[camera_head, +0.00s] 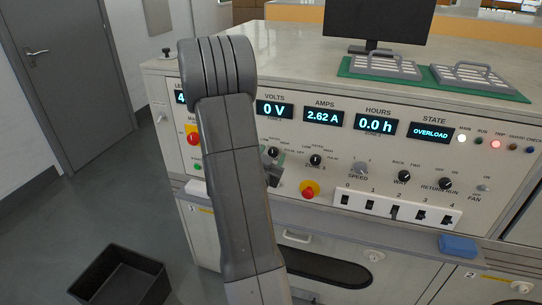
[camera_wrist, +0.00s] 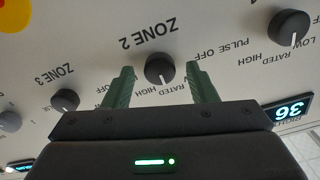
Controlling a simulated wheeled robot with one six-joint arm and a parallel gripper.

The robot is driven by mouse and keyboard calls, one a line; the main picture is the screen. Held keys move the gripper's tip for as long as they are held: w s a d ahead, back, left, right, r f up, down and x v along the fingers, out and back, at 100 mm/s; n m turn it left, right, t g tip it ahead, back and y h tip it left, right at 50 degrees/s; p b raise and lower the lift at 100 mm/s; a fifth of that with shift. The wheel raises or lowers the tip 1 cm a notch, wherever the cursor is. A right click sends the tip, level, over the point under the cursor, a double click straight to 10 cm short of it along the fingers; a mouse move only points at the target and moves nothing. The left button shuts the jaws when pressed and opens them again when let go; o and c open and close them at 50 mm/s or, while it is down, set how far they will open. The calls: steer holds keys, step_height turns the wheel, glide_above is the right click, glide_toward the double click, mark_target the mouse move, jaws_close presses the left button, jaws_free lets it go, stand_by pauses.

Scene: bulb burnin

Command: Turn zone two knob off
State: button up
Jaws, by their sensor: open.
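The zone two knob (camera_wrist: 160,68) is a round black knob with a white pointer line, under the upside-down ZONE 2 label in the wrist view. Its pointer faces down in that view, toward the RATED marking. My gripper (camera_wrist: 162,78) is open, with one green finger on each side of the knob. Gaps show between the fingers and the knob, and I cannot tell whether either touches it.
The zone 3 knob (camera_wrist: 65,100) and another black knob (camera_wrist: 290,27) flank it. A red-and-yellow button (camera_head: 310,188) sits lower on the panel. The state display (camera_head: 431,131) reads OVERLOAD. A blue block (camera_head: 458,247) lies on the ledge. A black bin (camera_head: 122,278) stands on the floor.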

steer(key=c, duration=1)
steer(key=n+b, duration=0.1)
steer(key=n, duration=0.2)
steer(key=shift+n, duration=0.4)
steer(key=n, duration=0.4)
steer(key=shift+a+n, duration=0.1)
steer(key=shift+n, duration=0.2)
steer(key=n, duration=0.3)
steer(key=shift+n+p, duration=0.3)
steer(key=shift+p, duration=0.05)
steer(key=shift+f+n+p, duration=0.1)
steer(key=shift+n+p, duration=0.4)
steer(key=shift+n, duration=1.4)
